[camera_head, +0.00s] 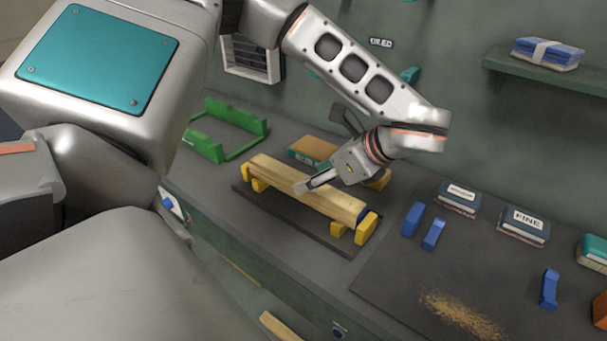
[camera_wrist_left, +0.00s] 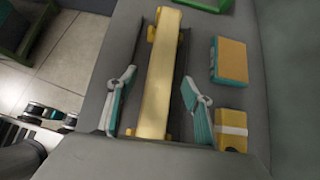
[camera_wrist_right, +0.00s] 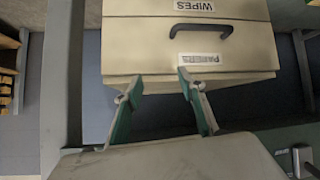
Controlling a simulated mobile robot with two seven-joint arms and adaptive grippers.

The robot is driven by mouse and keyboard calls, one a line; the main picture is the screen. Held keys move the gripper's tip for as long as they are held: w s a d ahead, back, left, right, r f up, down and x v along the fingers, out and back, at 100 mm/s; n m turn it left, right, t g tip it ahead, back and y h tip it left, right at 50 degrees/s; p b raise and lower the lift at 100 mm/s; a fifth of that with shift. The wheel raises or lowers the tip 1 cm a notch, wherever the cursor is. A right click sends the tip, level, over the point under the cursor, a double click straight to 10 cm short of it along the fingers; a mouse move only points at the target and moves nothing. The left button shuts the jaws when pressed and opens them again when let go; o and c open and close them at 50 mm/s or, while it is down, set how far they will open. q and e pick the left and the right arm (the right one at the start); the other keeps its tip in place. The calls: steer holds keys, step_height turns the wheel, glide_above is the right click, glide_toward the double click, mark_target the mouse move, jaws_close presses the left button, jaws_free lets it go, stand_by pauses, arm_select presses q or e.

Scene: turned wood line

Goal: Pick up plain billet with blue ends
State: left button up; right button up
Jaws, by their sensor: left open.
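The plain billet (camera_head: 290,183) is a long pale wooden bar lying across yellow supports (camera_head: 366,228) on a dark board; a bit of blue shows at its right end. My left gripper (camera_head: 304,186) is over the billet's middle. In the left wrist view, the fingers of my left gripper (camera_wrist_left: 158,77) are open, one on each side of the billet (camera_wrist_left: 161,50), with gaps to both sides. Whether the tips reach down beside it is hard to tell. My right gripper (camera_wrist_right: 160,77) shows only in the right wrist view, open and empty, before a cream box (camera_wrist_right: 230,57).
A green frame (camera_head: 228,130) stands left of the billet. An orange-topped block (camera_head: 313,150) lies close behind it. To the right is a dark mat (camera_head: 400,285) with blue pieces (camera_head: 433,234) and wood shavings (camera_head: 460,312). Dark boxes (camera_head: 523,226) stand near the wall.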

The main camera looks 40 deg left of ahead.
arm_select(q)
steer(key=x, duration=0.4)
steer(key=shift+d+f, duration=0.1)
steer(key=shift+w, duration=0.1)
jaws_close()
step_height(320, 180, up, 20)
steer(key=p, duration=0.2)
stand_by(0.4)
